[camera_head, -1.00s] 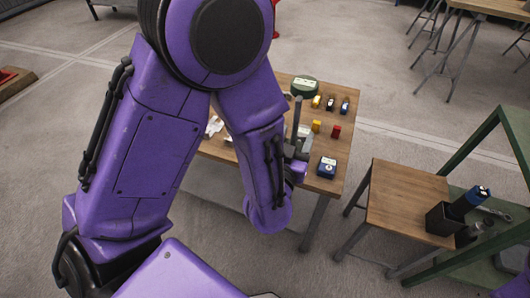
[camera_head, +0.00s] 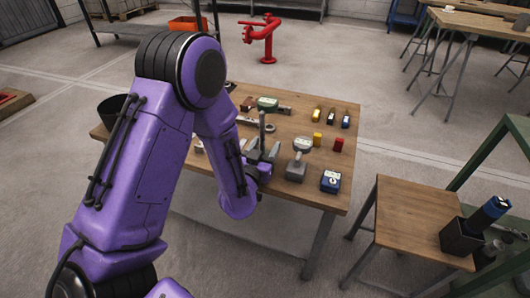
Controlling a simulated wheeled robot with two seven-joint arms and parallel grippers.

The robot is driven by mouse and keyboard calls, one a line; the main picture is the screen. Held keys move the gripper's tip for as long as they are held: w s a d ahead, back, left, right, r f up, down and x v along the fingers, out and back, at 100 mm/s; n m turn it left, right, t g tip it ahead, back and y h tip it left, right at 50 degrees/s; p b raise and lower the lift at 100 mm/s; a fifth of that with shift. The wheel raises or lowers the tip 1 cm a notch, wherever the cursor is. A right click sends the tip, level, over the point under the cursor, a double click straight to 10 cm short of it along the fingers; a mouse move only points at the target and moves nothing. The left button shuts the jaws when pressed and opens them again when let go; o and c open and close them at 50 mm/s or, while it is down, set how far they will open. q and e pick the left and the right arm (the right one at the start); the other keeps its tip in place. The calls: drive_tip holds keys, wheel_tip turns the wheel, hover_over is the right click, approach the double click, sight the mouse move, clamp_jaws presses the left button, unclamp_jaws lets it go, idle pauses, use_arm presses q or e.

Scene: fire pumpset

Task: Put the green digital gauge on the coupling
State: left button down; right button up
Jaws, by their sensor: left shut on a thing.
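The green digital gauge (camera_head: 267,103) has a dark green round body with a pale display. It stands up over the wooden table (camera_head: 205,180), above my left gripper (camera_head: 262,150). My left gripper is shut, apparently on the gauge's lower stem; the grip itself is partly hidden by the fingers. A second, grey gauge (camera_head: 301,145) stands upright on a grey block just right of the gripper, apart from it. I cannot tell for sure which thing is the coupling. My right gripper is out of view.
Yellow and black small parts (camera_head: 317,114), a red block (camera_head: 338,144) and a blue meter (camera_head: 330,181) stand on the table's right side. A black bucket (camera_head: 112,110) is at its left end. A red standpipe (camera_head: 262,38) stands on the floor behind. A wooden stool (camera_head: 410,215) is at right.

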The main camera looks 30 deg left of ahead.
use_arm(q)
drive_tip(key=shift+w+f, duration=0.15)
drive_tip(key=shift+f, duration=0.35)
drive_tip(key=shift+f, duration=0.1)
drive_tip(key=shift+c, duration=1.6)
unclamp_jaws()
drive_tip(key=shift+f, duration=0.1)
